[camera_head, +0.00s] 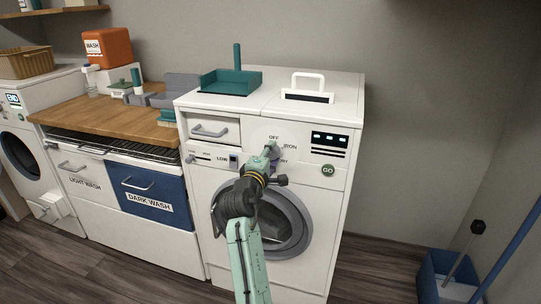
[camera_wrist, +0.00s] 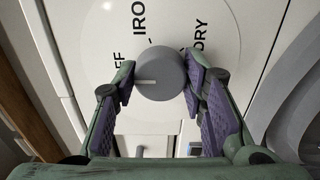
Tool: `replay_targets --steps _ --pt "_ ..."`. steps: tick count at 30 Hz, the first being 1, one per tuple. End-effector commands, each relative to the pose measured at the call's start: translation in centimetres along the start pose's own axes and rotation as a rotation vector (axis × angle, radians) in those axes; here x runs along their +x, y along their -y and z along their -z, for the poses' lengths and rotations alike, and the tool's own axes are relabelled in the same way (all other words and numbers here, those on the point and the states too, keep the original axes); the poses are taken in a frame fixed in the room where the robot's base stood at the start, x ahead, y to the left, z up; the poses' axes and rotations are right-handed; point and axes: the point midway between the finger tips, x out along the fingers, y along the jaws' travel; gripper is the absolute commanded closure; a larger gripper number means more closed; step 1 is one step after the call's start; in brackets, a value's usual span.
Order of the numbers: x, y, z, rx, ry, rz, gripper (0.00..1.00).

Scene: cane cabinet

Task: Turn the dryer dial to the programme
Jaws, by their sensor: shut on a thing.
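The white dryer (camera_head: 310,185) stands in the middle of the head view. Its round grey dial sits on the front panel, mostly behind my gripper (camera_head: 269,156) there. In the wrist view the dial (camera_wrist: 165,68) is between my purple-padded fingers (camera_wrist: 160,78), which are shut on it from left and right. The dial's white mark points left in that view, toward the side of the partly hidden OFF label (camera_wrist: 118,56). The IRON label (camera_wrist: 139,18) is above the dial and the DRY label (camera_wrist: 200,35) is at upper right.
A display (camera_head: 329,139) and a green GO button (camera_head: 327,170) are right of the dial. A drawer (camera_head: 214,129) is at upper left, and the round door (camera_head: 290,222) is below. A teal dustpan (camera_head: 229,82) and a vented white piece (camera_head: 307,92) are on top.

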Motion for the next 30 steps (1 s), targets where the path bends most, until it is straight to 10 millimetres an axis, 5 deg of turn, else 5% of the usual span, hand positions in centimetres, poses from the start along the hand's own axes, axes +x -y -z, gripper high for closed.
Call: replay_targets --steps 14,30 --pt "0.00 0.17 0.01 0.101 0.000 0.000 0.90" --pt "-0.03 0.29 0.09 0.576 -0.001 0.000 0.90"
